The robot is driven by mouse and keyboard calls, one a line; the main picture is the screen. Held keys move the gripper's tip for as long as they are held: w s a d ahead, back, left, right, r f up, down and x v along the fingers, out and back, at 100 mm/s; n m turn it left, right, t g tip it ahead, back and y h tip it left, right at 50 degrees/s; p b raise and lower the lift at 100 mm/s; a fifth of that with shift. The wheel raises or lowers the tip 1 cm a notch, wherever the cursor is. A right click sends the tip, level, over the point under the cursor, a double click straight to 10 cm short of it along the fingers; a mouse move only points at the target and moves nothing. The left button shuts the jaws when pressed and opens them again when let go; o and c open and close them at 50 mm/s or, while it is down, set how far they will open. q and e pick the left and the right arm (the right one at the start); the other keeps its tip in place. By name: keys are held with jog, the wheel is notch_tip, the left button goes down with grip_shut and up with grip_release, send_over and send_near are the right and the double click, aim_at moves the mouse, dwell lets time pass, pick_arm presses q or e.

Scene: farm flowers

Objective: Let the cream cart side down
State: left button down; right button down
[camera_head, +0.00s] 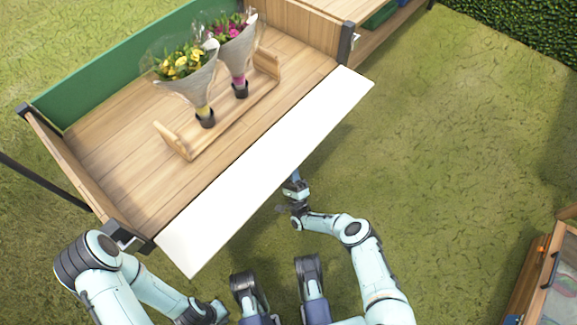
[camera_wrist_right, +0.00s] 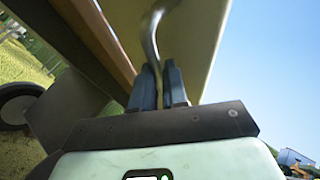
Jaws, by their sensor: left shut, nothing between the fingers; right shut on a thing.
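The cream cart side (camera_head: 270,165) is a long pale panel along the near edge of the wooden cart bed (camera_head: 110,150). It leans outward from that edge; its exact tilt is hard to tell. In the right wrist view its outer face (camera_wrist_right: 195,35) fills the top, with a curved metal handle (camera_wrist_right: 150,38) on it. My right gripper (camera_wrist_right: 160,82) is shut on this handle. In the head view the right gripper (camera_head: 293,180) is partly hidden under the panel's lower edge. My left gripper (camera_head: 219,309) is shut and empty, low in the view, apart from the panel.
Two wrapped bouquets, yellow (camera_head: 185,68) and pink (camera_head: 238,45), stand in a wooden rack (camera_head: 225,120) on the bed. A green side (camera_head: 120,60) closes the far edge. A dark wheel (camera_wrist_right: 18,103) shows under the cart. Grass to the right is clear up to a wooden cabinet (camera_head: 550,275).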

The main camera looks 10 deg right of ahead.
jog(key=shift+w+a+r, duration=0.25)
jog(key=shift+w+r, duration=0.1)
jog(key=shift+w, duration=0.05)
jog(key=c, duration=1.3)
grip_release()
jog(key=shift+o, duration=0.6)
jog(key=shift+w+a+f, duration=0.1)
jog(key=shift+f, duration=0.05)
jog(key=shift+s+f, duration=0.1)
jog(key=shift+s, duration=0.1)
jog(key=v, duration=1.3)
jog(key=shift+s, duration=0.1)
